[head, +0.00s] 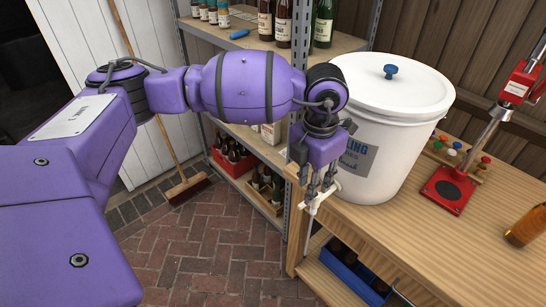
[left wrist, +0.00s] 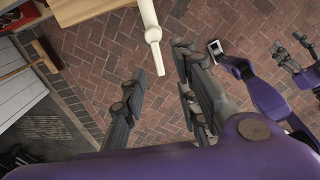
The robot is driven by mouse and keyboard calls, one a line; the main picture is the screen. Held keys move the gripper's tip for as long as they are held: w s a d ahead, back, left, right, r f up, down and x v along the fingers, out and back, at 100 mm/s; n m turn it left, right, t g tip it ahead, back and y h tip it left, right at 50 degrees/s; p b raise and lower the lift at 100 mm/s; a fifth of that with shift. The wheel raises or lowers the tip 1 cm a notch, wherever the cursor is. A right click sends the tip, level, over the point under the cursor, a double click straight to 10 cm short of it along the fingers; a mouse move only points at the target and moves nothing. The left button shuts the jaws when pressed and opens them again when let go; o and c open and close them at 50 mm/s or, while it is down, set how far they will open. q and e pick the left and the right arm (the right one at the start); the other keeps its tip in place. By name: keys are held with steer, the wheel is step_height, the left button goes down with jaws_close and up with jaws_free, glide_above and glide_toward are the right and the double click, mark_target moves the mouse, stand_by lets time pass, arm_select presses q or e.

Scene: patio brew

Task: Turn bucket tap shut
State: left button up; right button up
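The white fermenting bucket (head: 385,125) stands on the wooden bench with its lid on. Its white tap (head: 317,201) sticks out low on the front, over the bench edge, partly hidden by my left gripper (head: 319,186). In the left wrist view the tap (left wrist: 152,33) comes in from the top, its narrow end pointing towards the gap between the fingers of my left gripper (left wrist: 160,75). These fingers are apart, one on each side of the tap; I cannot tell whether either touches it. My right gripper (left wrist: 297,53) shows at the right edge of that view, fingers apart and empty.
A red bottle capper (head: 452,188) stands on the bench (head: 455,255) right of the bucket, with a brown bottle (head: 526,226) nearby. Shelves with bottles stand behind. A blue crate (head: 352,268) sits under the bench. A broom (head: 187,189) leans over the open brick floor.

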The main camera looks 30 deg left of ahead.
arm_select(q)
steer(key=f, duration=0.4)
steer(key=shift+w+a+f, duration=0.1)
steer(key=shift+a+f, duration=0.15)
steer(key=shift+f, duration=0.05)
steer(key=shift+d+f, duration=0.1)
steer(key=shift+f, duration=0.4)
